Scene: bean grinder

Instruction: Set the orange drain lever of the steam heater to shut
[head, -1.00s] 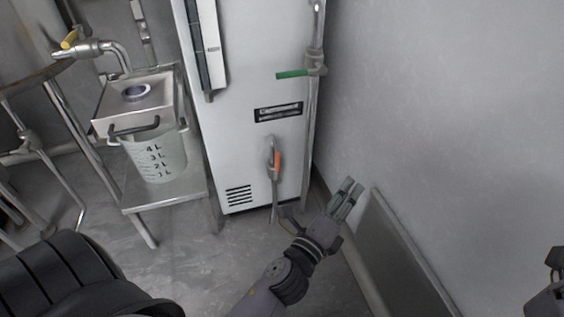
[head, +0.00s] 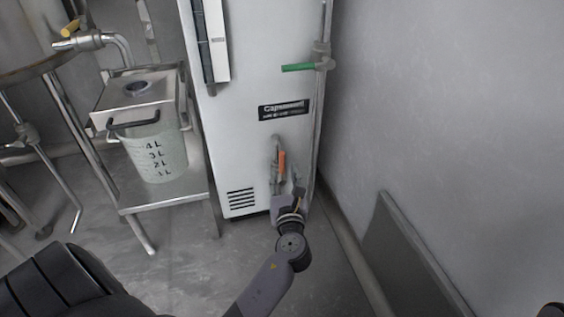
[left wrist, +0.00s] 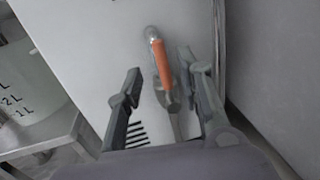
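The steam heater (head: 243,150) is a tall white cabinet in the middle of the head view. Its orange drain lever (head: 282,163) hangs nearly vertical, pointing down along the drain pipe low on the front. In the left wrist view the orange lever (left wrist: 162,66) stands between the fingers, slightly tilted. My left gripper (head: 287,186) is just below the lever in the head view. In the left wrist view the left gripper (left wrist: 158,72) is open, with one finger on each side of the lever, apart from it. My right gripper cannot be made out.
A green-handled valve (head: 298,67) sits on the vertical pipe at the heater's right. A metal stand (head: 172,192) with a graduated container (head: 158,158) is at the left. The grey wall (head: 440,110) is close on the right, with a panel (head: 410,265) leaning there.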

